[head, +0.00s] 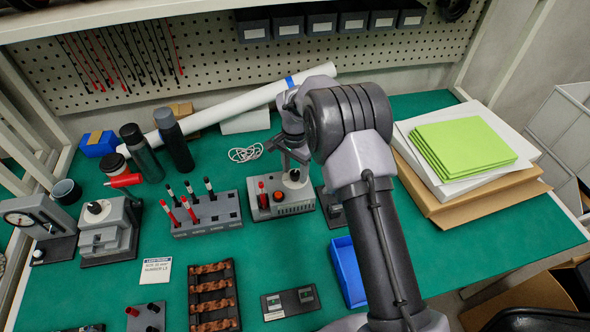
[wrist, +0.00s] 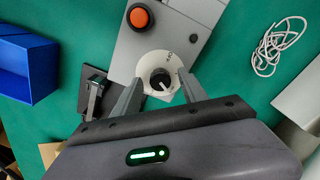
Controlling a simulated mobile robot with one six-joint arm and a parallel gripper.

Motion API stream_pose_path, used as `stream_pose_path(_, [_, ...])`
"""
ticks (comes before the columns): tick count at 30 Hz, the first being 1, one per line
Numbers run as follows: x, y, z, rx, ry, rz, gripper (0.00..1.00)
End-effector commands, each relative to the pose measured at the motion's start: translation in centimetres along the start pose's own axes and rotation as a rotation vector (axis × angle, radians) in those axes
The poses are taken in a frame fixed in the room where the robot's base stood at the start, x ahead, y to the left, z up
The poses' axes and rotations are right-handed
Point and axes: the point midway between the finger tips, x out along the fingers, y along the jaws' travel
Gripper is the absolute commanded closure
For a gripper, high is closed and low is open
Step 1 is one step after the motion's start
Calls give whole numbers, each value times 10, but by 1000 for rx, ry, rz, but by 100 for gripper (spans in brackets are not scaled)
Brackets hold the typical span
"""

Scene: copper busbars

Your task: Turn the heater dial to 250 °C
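The heater is a grey box (head: 270,206) at the middle of the bench, with an orange button (head: 280,196) on top; the button also shows in the wrist view (wrist: 139,17). Its dial is a black knob (wrist: 160,82) with a white pointer mark, on a round white scale plate (wrist: 150,62). The pointer slants toward the lower right in the wrist view; the scale figures are too small to read. My gripper (wrist: 161,78) is open, with one finger on each side of the dial. I cannot tell whether the fingers touch the knob.
A blue bin (head: 345,270) stands to the right of the heater. A rack (head: 208,213) with several pens or tools stands to its left. A white cable (head: 245,153) lies behind, and a long white tube (head: 240,105) crosses the back of the bench.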

Motion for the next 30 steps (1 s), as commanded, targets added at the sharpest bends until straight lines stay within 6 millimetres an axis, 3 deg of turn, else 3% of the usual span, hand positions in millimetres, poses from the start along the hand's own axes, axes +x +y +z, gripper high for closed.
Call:
stream_pose_path(5, [-2, 0, 0, 0, 1, -1, 50])
stream_pose_path(8, [-18, -1, -1, 0, 2, -3, 50])
stream_pose_path(15, [-100, -1, 0, 0, 3, -3, 50])
stream_pose_path(21, [-153, 0, 0, 1, 1, -2, 50])
stream_pose_path(25, [-170, 0, 0, -1, 1, -1, 50])
stream_pose_path(30, [-175, 0, 0, 0, 0, 0, 50])
